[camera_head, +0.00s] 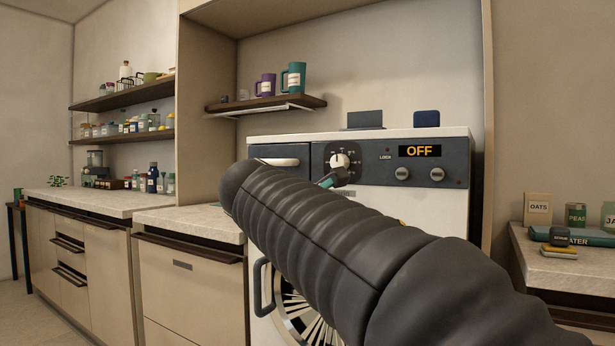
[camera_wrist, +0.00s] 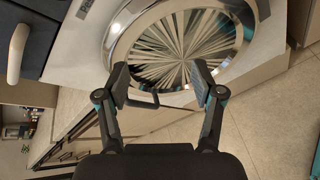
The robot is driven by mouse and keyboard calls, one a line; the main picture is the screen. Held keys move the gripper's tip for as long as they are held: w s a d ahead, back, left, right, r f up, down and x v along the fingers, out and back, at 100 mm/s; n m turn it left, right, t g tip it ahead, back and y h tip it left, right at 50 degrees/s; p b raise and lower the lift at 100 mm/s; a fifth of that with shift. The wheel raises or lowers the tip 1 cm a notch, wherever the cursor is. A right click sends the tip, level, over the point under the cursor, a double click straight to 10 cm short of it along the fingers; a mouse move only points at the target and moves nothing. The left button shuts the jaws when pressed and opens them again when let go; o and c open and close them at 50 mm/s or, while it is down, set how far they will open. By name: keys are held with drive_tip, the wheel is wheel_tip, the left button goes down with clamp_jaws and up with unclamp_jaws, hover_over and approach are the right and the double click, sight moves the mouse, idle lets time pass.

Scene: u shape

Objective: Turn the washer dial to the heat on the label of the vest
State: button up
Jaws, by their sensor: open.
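The washer (camera_head: 455,133) stands in the niche, partly hidden by my arm in the head view. Its pale dial (camera_head: 339,160) sits on the dark control panel, with small marks around it too fine to read. The display (camera_head: 419,151) reads OFF. My gripper (camera_wrist: 160,84) is open and empty in the wrist view, in front of the round washer door (camera_wrist: 178,45). In the head view a dark and teal piece, seemingly part of my gripper, shows just below the dial; I cannot tell whether they touch. I can make out no vest or label.
Two smaller knobs (camera_head: 437,174) sit right of the dial. The detergent drawer handle (camera_head: 281,162) is at its left. A shelf (camera_head: 266,103) with mugs hangs above left. Counters flank the washer; the right one (camera_head: 560,268) holds canisters. Floor (camera_wrist: 245,125) shows below the door.

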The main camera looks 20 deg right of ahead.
sight(336, 162)
drive_tip(key=w+a+r+n+t+h+b, duration=0.1)
drive_tip(key=w+r+n+h, duration=0.45)
drive_tip(key=r, duration=0.65)
drive_tip(key=shift+m+y, duration=0.25)
drive_tip(key=shift+y, duration=0.1)
drive_tip(key=x, duration=1.4)
drive_tip(key=shift+w+a+r+p, duration=0.2)
drive_tip(key=shift+w+p, duration=0.1)
drive_tip(key=shift+p, duration=0.1)
drive_tip(key=shift+c, duration=0.2)
drive_tip(key=c, duration=1.1)
